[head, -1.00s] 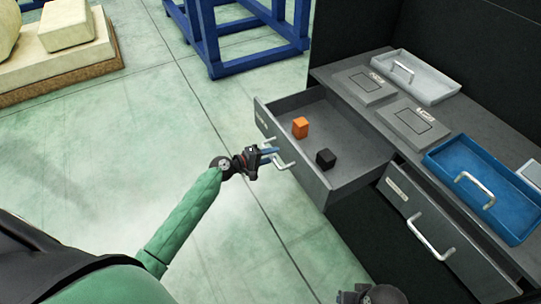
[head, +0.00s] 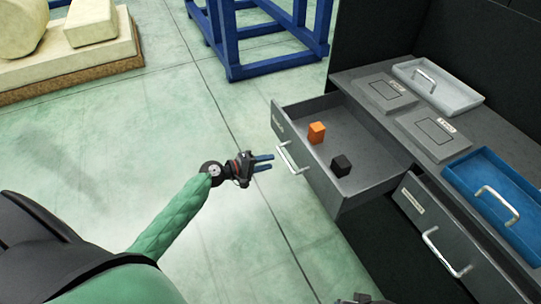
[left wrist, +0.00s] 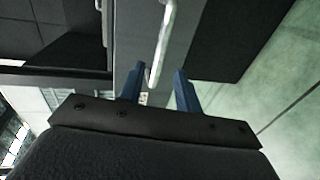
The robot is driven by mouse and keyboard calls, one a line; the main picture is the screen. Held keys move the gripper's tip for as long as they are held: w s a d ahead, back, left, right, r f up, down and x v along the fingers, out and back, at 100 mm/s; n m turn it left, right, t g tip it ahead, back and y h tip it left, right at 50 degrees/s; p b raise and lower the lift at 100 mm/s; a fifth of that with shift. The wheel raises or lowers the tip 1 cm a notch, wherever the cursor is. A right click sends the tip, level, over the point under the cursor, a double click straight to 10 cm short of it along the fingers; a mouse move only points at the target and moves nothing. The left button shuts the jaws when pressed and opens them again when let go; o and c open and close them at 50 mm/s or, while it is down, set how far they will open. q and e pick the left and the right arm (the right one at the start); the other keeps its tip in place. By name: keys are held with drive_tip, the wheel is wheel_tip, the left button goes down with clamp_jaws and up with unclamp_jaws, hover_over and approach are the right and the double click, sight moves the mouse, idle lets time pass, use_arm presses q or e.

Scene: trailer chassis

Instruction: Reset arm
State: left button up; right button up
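My left gripper (head: 265,163) is open and empty, with two blue fingers apart. It is just left of the handle (head: 288,158) of the pulled-out grey drawer (head: 352,196), with a gap between them. In the left wrist view its fingers (left wrist: 157,88) show apart, with the pale drawer handle (left wrist: 163,45) beyond them. An orange block (head: 317,132) and a black block (head: 341,165) lie in the open drawer. At the bottom edge of the head view a small dark part, perhaps of my right arm, shows; the right gripper cannot be made out.
A grey worktop carries a white tray (head: 466,104), a blue tray (head: 463,182) and two flat marked panels. A closed drawer with a handle (head: 446,251) is below the blue tray. A blue metal frame (head: 232,55) and a pallet load (head: 72,78) stand behind. Floor to the left is clear.

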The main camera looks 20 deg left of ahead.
drive_tip(key=shift+a+r, duration=0.1)
drive_tip(key=shift+r, duration=0.05)
